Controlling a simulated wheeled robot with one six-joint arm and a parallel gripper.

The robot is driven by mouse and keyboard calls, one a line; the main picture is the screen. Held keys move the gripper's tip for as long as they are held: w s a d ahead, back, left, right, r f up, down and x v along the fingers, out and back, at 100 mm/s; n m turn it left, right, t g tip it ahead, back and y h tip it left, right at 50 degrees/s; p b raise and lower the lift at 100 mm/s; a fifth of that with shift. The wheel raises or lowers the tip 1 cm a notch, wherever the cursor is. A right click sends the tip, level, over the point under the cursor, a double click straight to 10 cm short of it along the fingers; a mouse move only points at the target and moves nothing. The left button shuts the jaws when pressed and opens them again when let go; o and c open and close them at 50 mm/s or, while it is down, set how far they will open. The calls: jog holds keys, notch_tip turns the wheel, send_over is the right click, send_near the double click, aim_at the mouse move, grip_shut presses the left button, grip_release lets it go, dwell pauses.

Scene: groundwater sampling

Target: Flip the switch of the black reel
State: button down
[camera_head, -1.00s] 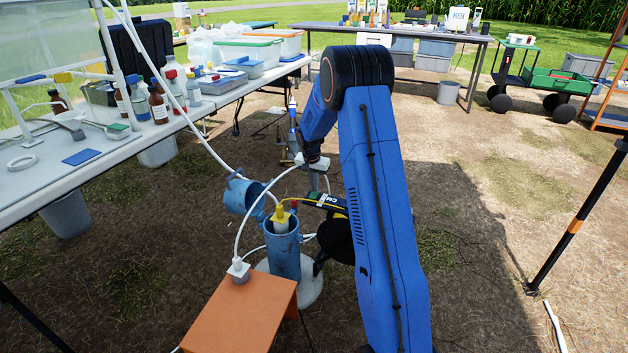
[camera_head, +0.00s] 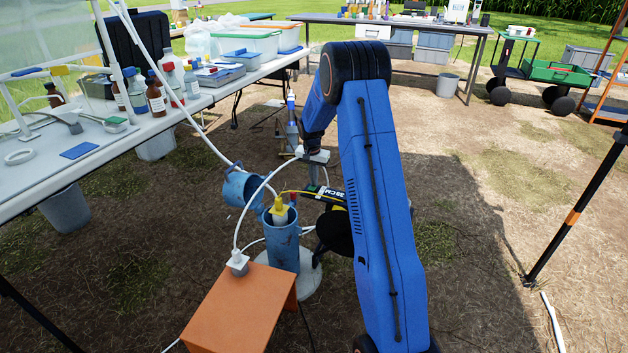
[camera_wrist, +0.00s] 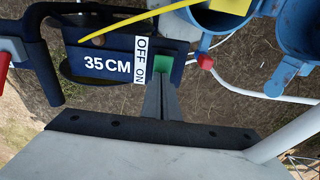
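The black reel (camera_wrist: 110,58) shows in the wrist view with a dark blue plate marked "35 CM". A white OFF/ON label (camera_wrist: 140,60) sits beside its small green switch (camera_wrist: 163,60). My gripper (camera_wrist: 162,76) is shut, with its narrow fingertips at the switch's lower edge. The fingers hide part of the switch, and I cannot tell whether they touch it. In the head view, the reel (camera_head: 338,238) is partly hidden behind my arm. My gripper (camera_head: 313,181) is just above its 35 CM plate there.
A blue well casing (camera_head: 282,248) with an open lid (camera_head: 241,188) stands left of the reel. A yellow-topped piece (camera_head: 279,207) sits in its mouth. An orange stand (camera_head: 243,310) is in front. White hoses run nearby.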

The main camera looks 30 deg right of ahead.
jog(key=shift+s+a+f, duration=0.15)
jog(key=shift+s+f, duration=0.15)
jog(key=shift+s+a, duration=0.45)
jog(key=shift+a, duration=0.15)
jog(key=shift+r, duration=0.1)
notch_tip(320, 180, up, 14)
jog(key=a, duration=0.1)
jog(key=shift+s, duration=0.35)
jog(key=shift+a+r, duration=0.1)
